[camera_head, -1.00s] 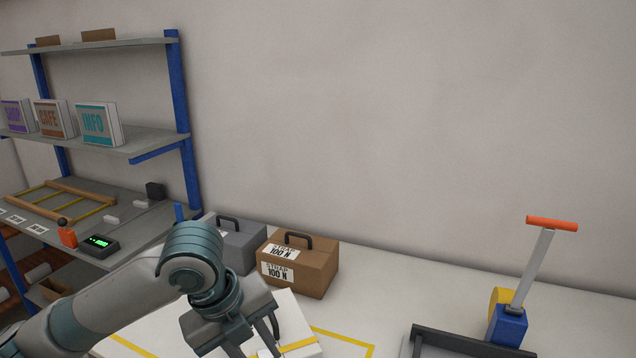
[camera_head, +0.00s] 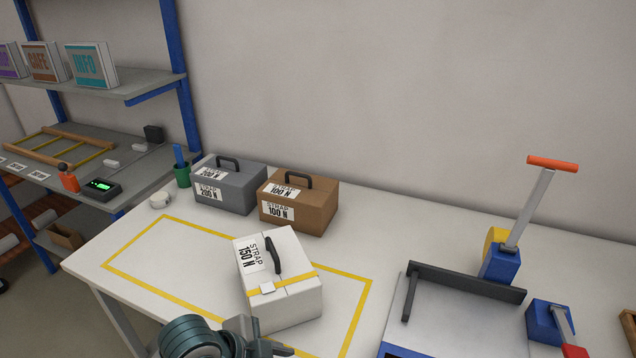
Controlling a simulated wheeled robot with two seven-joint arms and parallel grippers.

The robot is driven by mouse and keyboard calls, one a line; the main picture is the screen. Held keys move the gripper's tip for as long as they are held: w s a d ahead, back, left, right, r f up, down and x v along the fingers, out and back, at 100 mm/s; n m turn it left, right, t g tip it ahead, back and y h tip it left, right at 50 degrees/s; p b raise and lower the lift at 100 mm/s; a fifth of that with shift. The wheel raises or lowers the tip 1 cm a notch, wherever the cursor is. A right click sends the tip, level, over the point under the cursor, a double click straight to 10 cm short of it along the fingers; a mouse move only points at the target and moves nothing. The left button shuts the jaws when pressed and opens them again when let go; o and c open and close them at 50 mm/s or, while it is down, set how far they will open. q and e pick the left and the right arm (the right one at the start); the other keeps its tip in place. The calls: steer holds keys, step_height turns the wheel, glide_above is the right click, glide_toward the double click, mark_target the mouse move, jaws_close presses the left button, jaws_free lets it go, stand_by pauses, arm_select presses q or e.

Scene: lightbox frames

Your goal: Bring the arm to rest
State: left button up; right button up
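My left gripper (camera_head: 268,340) is at the bottom edge, in front of the white box. Its dark fingers show apart and nothing is seen between them; the rest of the arm is cut off by the frame. The white box labelled STRAP 150 N (camera_head: 285,301) stands on the table inside a yellow outline, with a dark handle and a yellow strap around it. The gripper looks apart from the box. My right gripper is not in view.
A grey 200 N box (camera_head: 228,189) and a brown 100 N box (camera_head: 318,208) stand at the back of the white table (camera_head: 400,250). A dark-railed fixture (camera_head: 466,281) and a blue tool with an orange handle (camera_head: 552,165) are at right. Shelves (camera_head: 130,84) stand at left.

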arm_select(q)
steer(key=s+a+f+n+y, duration=0.3)
steer(key=s+a+f+n, duration=0.45)
steer(key=s, duration=0.25)
steer(key=s+a+f+n+y, duration=0.3)
steer(key=s+a+f+n, duration=0.4)
steer(key=s+a, duration=0.2)
step_height(320, 180, down, 29)
steer(key=s+g, duration=0.1)
steer(key=g, duration=0.1)
steer(key=s+a+f+g, duration=0.1)
steer(key=s+a+f, duration=0.1)
steer(key=s+f, duration=1.5)
steer(key=shift+s+a+f+m+b, duration=0.35)
steer(key=shift+s+b, duration=0.1)
steer(key=shift+s, duration=0.1)
steer(key=shift+r, duration=0.1)
